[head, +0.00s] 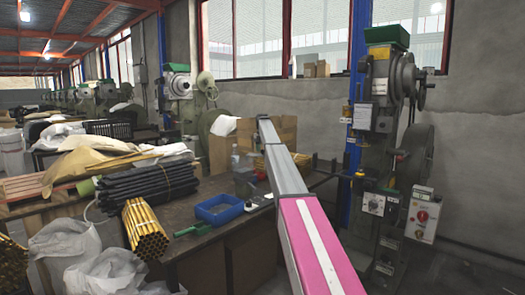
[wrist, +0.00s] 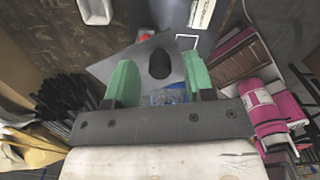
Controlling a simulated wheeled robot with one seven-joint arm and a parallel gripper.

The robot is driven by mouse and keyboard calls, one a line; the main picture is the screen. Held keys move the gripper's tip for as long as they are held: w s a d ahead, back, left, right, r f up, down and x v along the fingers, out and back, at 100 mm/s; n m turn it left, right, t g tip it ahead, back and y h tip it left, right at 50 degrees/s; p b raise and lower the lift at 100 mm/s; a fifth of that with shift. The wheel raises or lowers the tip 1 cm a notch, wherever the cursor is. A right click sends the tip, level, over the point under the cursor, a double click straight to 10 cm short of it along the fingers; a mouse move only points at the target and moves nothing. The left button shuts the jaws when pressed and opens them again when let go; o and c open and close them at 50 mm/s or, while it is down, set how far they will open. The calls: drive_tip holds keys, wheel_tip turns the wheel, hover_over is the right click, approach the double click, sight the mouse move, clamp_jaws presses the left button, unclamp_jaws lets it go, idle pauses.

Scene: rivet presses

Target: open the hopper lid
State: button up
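My gripper (wrist: 160,85) shows in the wrist view with two green fingers spread apart. It is open and holds nothing. Beyond and between the fingertips is a flat grey plate (wrist: 133,66) with a dark rounded knob (wrist: 160,64); it looks like the hopper lid. A gap shows on each side of the knob, and I cannot tell how far below the fingers it lies. In the head view the rivet press (head: 385,150) stands at the right with a green hopper-like box (head: 387,36) on top. My gripper is not visible there.
A control box (head: 422,219) is on the press's right. Plastic bags (head: 70,250) crowd the lower left.

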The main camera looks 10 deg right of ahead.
wheel_tip(320, 180, up, 11)
idle(0.8)
drive_tip(key=shift+f, duration=0.15)
